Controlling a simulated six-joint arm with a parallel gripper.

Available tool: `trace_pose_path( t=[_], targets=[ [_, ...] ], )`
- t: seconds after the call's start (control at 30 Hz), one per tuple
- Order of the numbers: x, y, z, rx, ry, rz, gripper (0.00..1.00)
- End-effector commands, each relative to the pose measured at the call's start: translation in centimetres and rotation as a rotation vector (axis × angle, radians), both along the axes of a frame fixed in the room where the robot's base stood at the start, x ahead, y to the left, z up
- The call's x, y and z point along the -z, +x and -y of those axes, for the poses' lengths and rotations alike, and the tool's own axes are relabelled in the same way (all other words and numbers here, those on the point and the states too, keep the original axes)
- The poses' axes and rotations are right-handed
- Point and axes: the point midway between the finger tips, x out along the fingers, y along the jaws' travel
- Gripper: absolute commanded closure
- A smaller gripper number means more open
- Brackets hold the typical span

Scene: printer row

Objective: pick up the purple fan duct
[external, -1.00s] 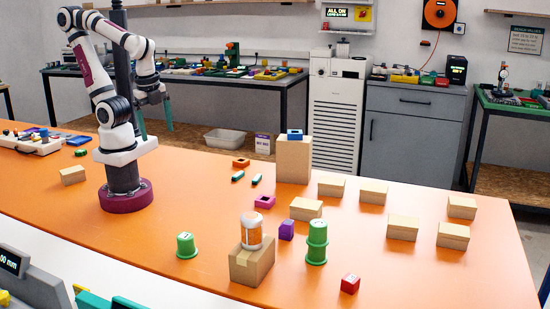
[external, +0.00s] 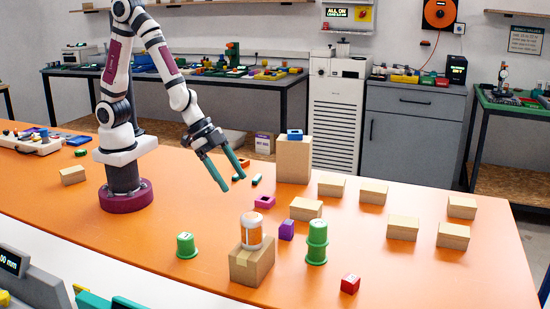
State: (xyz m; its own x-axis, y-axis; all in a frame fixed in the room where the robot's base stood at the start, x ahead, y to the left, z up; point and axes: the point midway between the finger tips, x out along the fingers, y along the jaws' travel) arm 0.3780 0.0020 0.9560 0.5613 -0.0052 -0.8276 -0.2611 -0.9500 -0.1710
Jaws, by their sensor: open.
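The purple fan duct (external: 265,201), a small magenta-purple block with a dark opening, lies on the orange table behind the white-and-orange jar. My gripper (external: 233,183) is open and empty, with its two teal fingers pointing down and to the right. It is in the air to the left of the duct in the picture, apart from it. No part of the duct is hidden by the gripper.
The jar (external: 251,231) sits on a cardboard box (external: 251,265). A tall box (external: 294,161) carries a blue piece (external: 295,134). Several low boxes stand right. The table's front left is mostly clear.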

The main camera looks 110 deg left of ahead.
Motion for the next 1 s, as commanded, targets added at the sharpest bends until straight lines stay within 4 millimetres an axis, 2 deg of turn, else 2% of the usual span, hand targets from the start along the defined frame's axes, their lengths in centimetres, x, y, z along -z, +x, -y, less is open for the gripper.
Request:
trace_pose_path(
  t=[0.03, 0.1, 0.2, 0.3, 0.47, 0.63, 0.8, 1.0],
  targets=[
    [2.0, 2.2, 0.3, -0.014, -0.031, 0.071, 0.30],
    [4.1, 5.3, 0.6, -0.042, -0.084, 0.212, 0.30],
    [6.4, 7.6, 0.5, -0.098, -0.157, 0.380, 0.30],
    [7.8, 8.3, 0.0, -0.159, -0.209, 0.495, 0.30],
    [8.6, 8.7, -0.7, -0.207, -0.244, 0.572, 0.30],
    [9.5, 11.1, -0.7, -0.211, -0.245, 0.580, 0.30],
    [10.8, 14.3, -0.7, -0.210, -0.244, 0.579, 0.30],
    [11.3, 15.4, -0.7, -0.212, -0.245, 0.577, 0.30]
  ],
)
